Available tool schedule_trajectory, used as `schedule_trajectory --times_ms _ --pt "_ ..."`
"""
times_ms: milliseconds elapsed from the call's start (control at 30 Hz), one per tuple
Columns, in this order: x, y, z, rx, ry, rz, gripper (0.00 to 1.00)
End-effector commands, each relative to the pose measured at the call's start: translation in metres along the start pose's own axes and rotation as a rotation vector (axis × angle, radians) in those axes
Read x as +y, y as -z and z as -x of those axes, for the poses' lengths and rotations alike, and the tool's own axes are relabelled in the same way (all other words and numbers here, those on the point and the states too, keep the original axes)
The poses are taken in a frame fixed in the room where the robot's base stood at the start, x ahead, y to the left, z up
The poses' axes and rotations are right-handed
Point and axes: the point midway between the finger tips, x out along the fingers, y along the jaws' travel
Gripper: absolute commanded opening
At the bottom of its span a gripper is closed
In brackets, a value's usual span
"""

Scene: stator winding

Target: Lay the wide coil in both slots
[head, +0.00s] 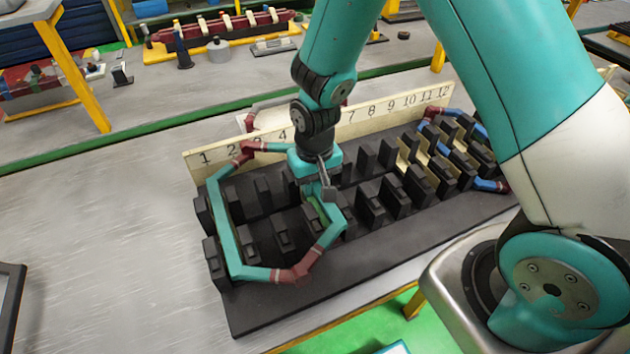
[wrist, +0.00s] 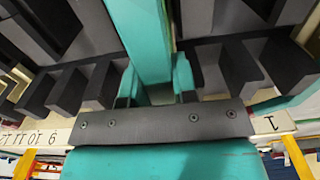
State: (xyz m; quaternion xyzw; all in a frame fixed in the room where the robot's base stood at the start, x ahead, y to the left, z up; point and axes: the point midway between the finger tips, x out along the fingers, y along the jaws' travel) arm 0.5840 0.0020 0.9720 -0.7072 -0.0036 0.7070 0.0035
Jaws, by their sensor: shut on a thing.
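The wide coil (head: 226,232) is a teal six-sided loop with dark red bound ends. In the head view it spans the left part of the black stator block (head: 270,305). Its left leg runs along the gap by the first teeth, near number 1; how deep it sits is unclear. My gripper (head: 322,194) is shut on the right leg, near the middle of that leg, around numbers 4 to 5. In the wrist view the teal leg (wrist: 140,40) passes between the fingers (wrist: 155,88). The slot under the right leg is hidden by my gripper and the teeth.
A cream board (head: 350,118) numbered 1 to 12 stands along the block's back edge. A blue coil (head: 490,185) with dark red ends lies at the right end, near cream slot liners (head: 425,160). The table (head: 90,230) left of the block is clear.

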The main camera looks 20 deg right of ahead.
Motion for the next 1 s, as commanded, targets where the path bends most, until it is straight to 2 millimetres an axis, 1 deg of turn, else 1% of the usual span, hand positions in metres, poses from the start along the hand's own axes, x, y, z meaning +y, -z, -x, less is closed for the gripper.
schedule_trajectory --times_ms 1000 --pt "0.000 -0.001 -0.030 0.001 0.006 0.000 0.00"
